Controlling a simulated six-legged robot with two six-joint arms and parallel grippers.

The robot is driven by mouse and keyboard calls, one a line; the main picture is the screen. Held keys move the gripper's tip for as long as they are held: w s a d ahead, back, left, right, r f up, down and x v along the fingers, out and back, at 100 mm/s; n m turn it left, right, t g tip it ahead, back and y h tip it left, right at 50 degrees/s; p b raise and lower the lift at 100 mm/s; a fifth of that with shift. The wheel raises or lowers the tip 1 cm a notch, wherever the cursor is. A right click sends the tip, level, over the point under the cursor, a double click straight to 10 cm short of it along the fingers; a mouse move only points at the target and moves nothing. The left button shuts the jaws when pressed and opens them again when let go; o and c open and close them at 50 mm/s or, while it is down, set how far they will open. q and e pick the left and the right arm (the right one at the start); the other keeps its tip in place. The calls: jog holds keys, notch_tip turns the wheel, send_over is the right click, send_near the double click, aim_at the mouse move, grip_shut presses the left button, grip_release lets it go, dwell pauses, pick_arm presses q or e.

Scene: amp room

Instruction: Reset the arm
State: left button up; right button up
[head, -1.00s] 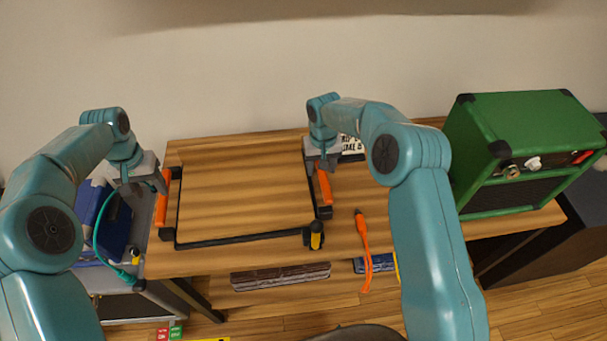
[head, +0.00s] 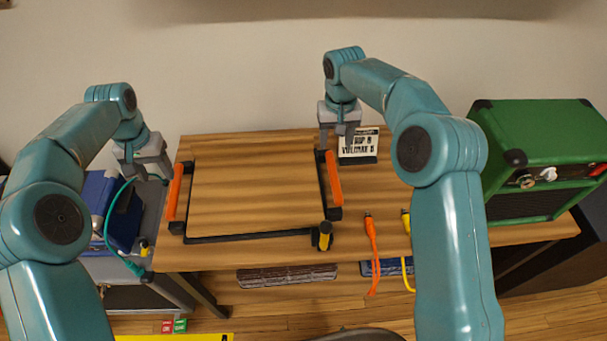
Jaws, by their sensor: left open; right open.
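My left gripper (head: 146,178) is open and empty, beside the left orange handle (head: 174,192) of a black frame (head: 250,236) lying on the wooden table (head: 395,190). It appears apart from that handle. My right gripper (head: 338,143) is open and empty, above the far end of the right orange handle (head: 333,180). A gap shows between its fingers and the handle. Both arms reach forward from the near side.
A small sign (head: 358,144) stands behind the right handle. A green amp (head: 540,150) sits at the right. Orange (head: 371,250) and yellow (head: 407,262) cables hang over the front edge. A blue case (head: 100,195) with a teal cable is at the left.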

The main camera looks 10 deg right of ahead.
jog(key=shift+r, duration=0.25)
